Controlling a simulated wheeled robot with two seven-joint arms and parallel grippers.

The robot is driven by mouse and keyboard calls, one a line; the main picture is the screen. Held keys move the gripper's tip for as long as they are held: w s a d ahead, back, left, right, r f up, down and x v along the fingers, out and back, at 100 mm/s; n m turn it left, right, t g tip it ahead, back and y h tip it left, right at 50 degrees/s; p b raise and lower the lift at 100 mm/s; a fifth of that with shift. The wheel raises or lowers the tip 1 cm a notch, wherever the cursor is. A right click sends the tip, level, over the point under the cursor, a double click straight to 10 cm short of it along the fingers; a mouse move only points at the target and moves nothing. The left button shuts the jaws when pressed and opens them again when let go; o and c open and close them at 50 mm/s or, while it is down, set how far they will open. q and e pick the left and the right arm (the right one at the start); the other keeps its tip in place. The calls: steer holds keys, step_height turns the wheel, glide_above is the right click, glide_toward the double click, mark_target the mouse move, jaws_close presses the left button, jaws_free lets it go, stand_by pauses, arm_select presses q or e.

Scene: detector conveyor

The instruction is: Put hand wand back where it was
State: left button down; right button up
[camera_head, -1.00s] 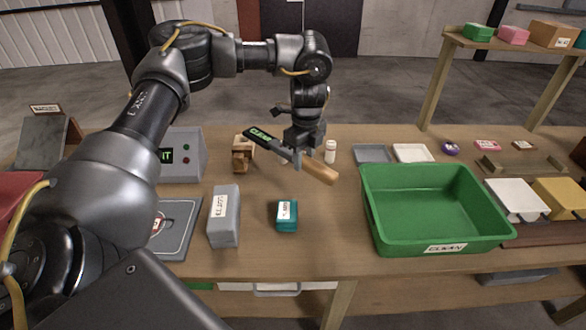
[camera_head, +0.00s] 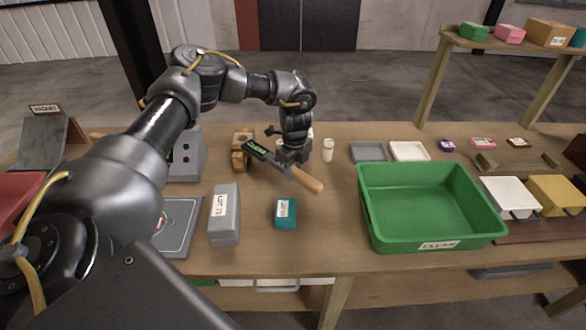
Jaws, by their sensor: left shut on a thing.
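The hand wand (camera_head: 257,150) has a dark body with a green lit display and a tan wooden handle (camera_head: 308,185). My left gripper (camera_head: 287,165) is shut on the wand at its middle, with the handle pointing down to the right. The wand is close to the table; I cannot tell whether it touches it. A small wooden block stand (camera_head: 239,158) is just left of the wand's display end, partly hidden behind it. My right gripper is out of view.
A grey box (camera_head: 224,215) and a teal box (camera_head: 285,213) stand in front of the wand. A white bottle (camera_head: 327,150) is close to the gripper's right. A green bin (camera_head: 372,225) fills the right middle. A grey device with lights (camera_head: 188,155) stands left of the wooden stand.

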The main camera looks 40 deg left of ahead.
arm_select(q)
steer(key=shift+s, duration=0.1)
steer(key=shift+f, duration=0.55)
steer(key=c, duration=1)
jaws_free()
steer(key=r+b, duration=0.2)
steer(key=r, duration=1.1)
steer(key=shift+d+r, duration=0.15)
steer(key=shift+d, duration=0.05)
